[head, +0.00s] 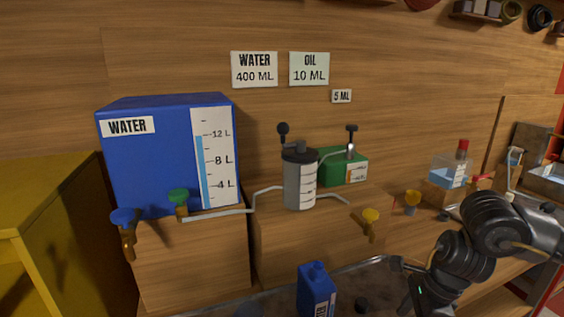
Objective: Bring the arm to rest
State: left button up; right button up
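My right arm comes in from the right edge, with its dark rounded links in front of the bench. My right gripper (408,271) is at the lower right, low over the dark basin area, right of a blue bottle (315,292). It appears apart from the bottle. Its fingers are small and partly hidden by the wrist, so I cannot tell whether they are open or shut. No object shows clearly in it. My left gripper and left arm are not in view.
A blue water tank (165,170), a grey graduated cylinder (299,182) and a green oil container (346,168) stand on wooden blocks. A blue valve (123,218), a yellow valve (371,217) and a red-capped flask (452,171) surround them. A yellow cabinet (40,210) stands left.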

jog(key=s+a+f+m+t+y, duration=0.1)
jog(key=a+f+m+t+y, duration=0.2)
jog(key=a+m, duration=0.7)
jog(key=s+a+m+t+y, duration=0.25)
jog(key=a+m+y, duration=0.35)
jog(key=a, duration=0.8)
jog(key=s+d+f+m+t+h, duration=0.15)
jog(key=d+f+m+h, duration=0.3)
jog(key=m, duration=0.55)
jog(key=d+f+m+t+h, duration=0.25)
jog(key=d+m, duration=0.25)
jog(key=m, duration=0.4)
jog(key=s+d+f+m+g+h, duration=0.2)
jog(key=s+d+f+m+g, duration=0.1)
jog(key=s+d+f+m, duration=0.4)
jog(key=s+d+f+m+g+h, duration=0.35)
jog(key=s+d+m, duration=0.3)
jog(key=s, duration=0.35)
notch_tip(320, 180, down, 28)
jog(key=s+g, duration=0.2)
jog(key=s+d+f, duration=0.2)
jog(key=s+f, duration=1.3)
jog(key=s, duration=0.1)
jog(key=shift+d+g, duration=0.25)
jog(key=shift+g, duration=0.15)
